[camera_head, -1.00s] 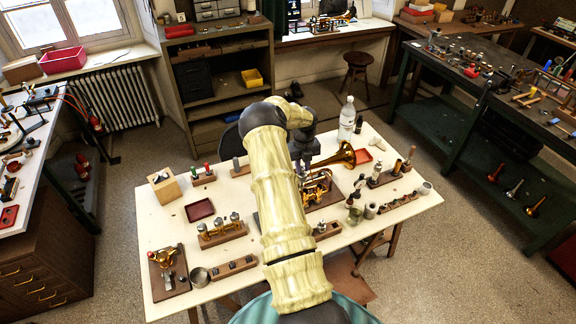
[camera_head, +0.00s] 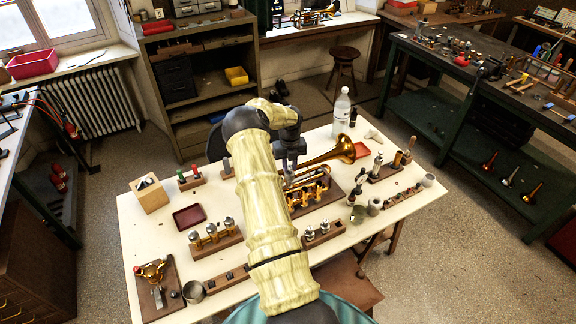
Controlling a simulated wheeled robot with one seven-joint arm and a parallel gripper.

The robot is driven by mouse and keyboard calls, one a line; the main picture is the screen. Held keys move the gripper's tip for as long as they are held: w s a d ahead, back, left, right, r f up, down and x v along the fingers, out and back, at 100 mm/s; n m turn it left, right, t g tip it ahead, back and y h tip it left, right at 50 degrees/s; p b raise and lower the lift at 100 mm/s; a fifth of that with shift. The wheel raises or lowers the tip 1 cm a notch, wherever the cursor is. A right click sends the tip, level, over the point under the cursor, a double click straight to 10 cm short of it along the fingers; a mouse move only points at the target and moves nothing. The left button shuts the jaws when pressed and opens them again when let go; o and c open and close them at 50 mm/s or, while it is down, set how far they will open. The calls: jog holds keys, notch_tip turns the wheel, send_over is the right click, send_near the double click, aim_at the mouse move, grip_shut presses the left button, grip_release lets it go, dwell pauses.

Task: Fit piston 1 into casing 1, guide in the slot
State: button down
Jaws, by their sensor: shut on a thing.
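The brass horn (camera_head: 326,162) lies on a brown board (camera_head: 331,201) in the middle of the white table, its bell to the upper right. Its upright casings (camera_head: 306,191) stand in a row on the near side. My gripper (camera_head: 290,174) points down over the left end of the horn, close to the casings. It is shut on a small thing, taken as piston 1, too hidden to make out. The guide and the slot are too small to see. I cannot tell whether the held thing touches a casing. A small wooden block (camera_head: 337,230) with silver-topped parts stands nearer me.
A clear bottle (camera_head: 341,112) stands at the back. Wooden holders (camera_head: 385,172) and small jars (camera_head: 375,206) crowd the right.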

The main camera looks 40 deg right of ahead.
aim_at(290, 187)
jog(key=shift+s+d+f, duration=0.1)
jog(key=shift+s+f, duration=0.05)
jog(key=shift+f, duration=0.05)
jog(key=shift+f+b, duration=0.9)
jog(key=shift+f, duration=0.8)
jog(key=shift+b, duration=0.4)
dwell(0.6)
jog(key=shift+f+b, duration=2.4)
jog(key=shift+f, duration=0.95)
jog(key=c, duration=1.2)
grip_release()
jog(key=shift+o, duration=0.2)
notch_tip(290, 187, up, 17)
jog(key=b, duration=0.4)
jog(key=shift+r, duration=0.2)
